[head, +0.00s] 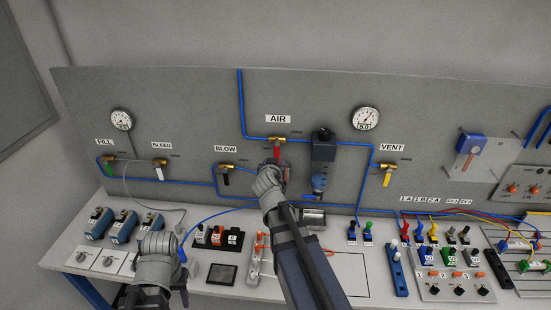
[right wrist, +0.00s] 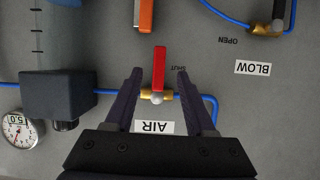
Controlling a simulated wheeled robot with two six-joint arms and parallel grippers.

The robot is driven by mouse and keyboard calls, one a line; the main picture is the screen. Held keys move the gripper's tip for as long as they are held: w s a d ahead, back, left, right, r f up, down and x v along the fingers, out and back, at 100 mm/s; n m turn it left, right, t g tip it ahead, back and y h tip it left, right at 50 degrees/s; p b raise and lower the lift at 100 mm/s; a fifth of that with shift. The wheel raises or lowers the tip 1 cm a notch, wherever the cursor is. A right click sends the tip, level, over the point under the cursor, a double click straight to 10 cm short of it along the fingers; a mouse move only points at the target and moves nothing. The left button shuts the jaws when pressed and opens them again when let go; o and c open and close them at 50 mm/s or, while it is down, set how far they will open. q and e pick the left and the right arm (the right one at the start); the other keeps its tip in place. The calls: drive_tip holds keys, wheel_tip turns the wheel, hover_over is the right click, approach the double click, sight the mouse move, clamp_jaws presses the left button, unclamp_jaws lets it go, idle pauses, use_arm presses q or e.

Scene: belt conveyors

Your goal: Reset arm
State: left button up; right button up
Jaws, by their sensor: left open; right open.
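My right gripper (head: 275,168) is raised to the panel at the AIR valve, partly hiding it in the head view. In the right wrist view my right gripper (right wrist: 158,82) is open, its fingers on either side of the valve's red handle (right wrist: 159,66), with a gap visible on each side. The handle also shows in the head view (head: 277,151); it points down, across the blue pipe, beside a SHUT label. My left gripper (head: 166,242) is low at the left, over the bench front, open; its fingertips are hard to make out.
The grey panel carries FILL, BLEED, BLOW (head: 225,169) and VENT (head: 387,170) valves, two gauges (head: 366,119) and a regulator (head: 323,145). The bench holds blue units (head: 123,226), a black block (head: 220,238) and switches. Blue tubes (head: 195,222) cross behind my arms.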

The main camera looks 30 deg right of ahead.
idle(0.4)
drive_tip(key=s+a+f+n+g+y+b, duration=0.25)
drive_tip(key=s+a+f, duration=0.25)
drive_tip(key=a+f, duration=0.3)
drive_tip(key=s+a+f+n+g+y+b, duration=0.15)
drive_tip(key=s+a+f+g+b, duration=0.3)
drive_tip(key=a+f, duration=0.45)
drive_tip(key=s+a+f+n+g+y+b, duration=0.1)
drive_tip(key=s+a+f+n+g, duration=0.1)
drive_tip(key=s+a, duration=0.3)
drive_tip(key=s+a+f+n+g+b, duration=0.2)
drive_tip(key=s+a+f+n, duration=0.2)
drive_tip(key=s, duration=0.6)
drive_tip(key=shift+s+a+f+g+y, duration=0.3)
drive_tip(key=shift+a+f+y, duration=0.1)
drive_tip(key=shift+a, duration=0.8)
drive_tip(key=shift+w+d, duration=0.1)
